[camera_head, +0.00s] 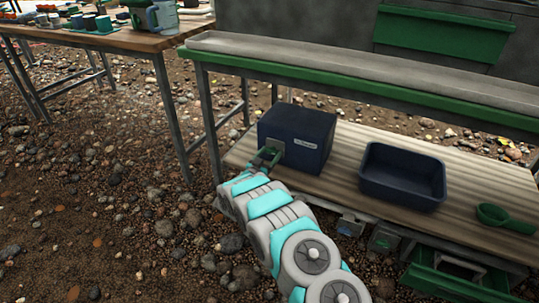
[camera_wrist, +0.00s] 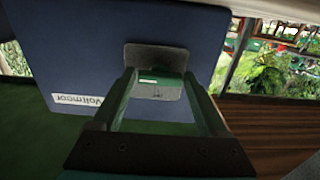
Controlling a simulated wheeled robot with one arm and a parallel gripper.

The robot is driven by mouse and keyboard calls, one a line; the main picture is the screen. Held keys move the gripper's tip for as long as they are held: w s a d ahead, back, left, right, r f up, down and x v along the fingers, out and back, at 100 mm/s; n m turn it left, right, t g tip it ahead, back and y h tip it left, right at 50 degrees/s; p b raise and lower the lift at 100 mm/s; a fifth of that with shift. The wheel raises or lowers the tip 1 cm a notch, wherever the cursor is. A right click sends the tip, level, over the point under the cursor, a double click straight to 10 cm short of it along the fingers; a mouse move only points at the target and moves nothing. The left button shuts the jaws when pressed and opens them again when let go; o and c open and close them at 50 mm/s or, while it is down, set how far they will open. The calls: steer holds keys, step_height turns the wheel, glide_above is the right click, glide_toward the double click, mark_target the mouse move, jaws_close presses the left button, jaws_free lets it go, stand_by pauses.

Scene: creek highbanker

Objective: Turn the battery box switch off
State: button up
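The battery box (camera_head: 297,135) is a dark blue box with a white label, standing on the lower wooden shelf. In the wrist view the blue box (camera_wrist: 85,50) fills much of the upper left, its label upside down. A grey switch plate (camera_wrist: 155,56) with a green switch (camera_wrist: 160,84) is on the box face. My gripper (camera_wrist: 158,76) is open, its two fingers apart, with the switch showing between the fingertips; I cannot tell if they touch it. In the head view my gripper (camera_head: 268,157) is at the front left of the box and partly hides the switch.
A dark blue tub (camera_head: 402,172) and a green scoop (camera_head: 505,219) are to the right on the shelf (camera_head: 345,165). A green drawer (camera_head: 455,275) is below. A grey trough (camera_head: 350,72) runs above. A wooden table (camera_head: 125,38) with small items stands at the left on stony ground.

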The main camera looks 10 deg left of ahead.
steer(key=c, duration=1)
steer(key=shift+o, duration=0.2)
steer(key=shift+n+p, duration=0.35)
steer(key=shift+n, duration=0.05)
steer(key=n+p, duration=0.2)
steer(key=shift+r+n, duration=0.1)
steer(key=shift+n, duration=0.3)
steer(key=n+p, duration=0.1)
steer(key=n, duration=0.9)
steer(key=shift+p, duration=0.4)
steer(key=n, duration=0.4)
steer(key=shift+n, duration=0.3)
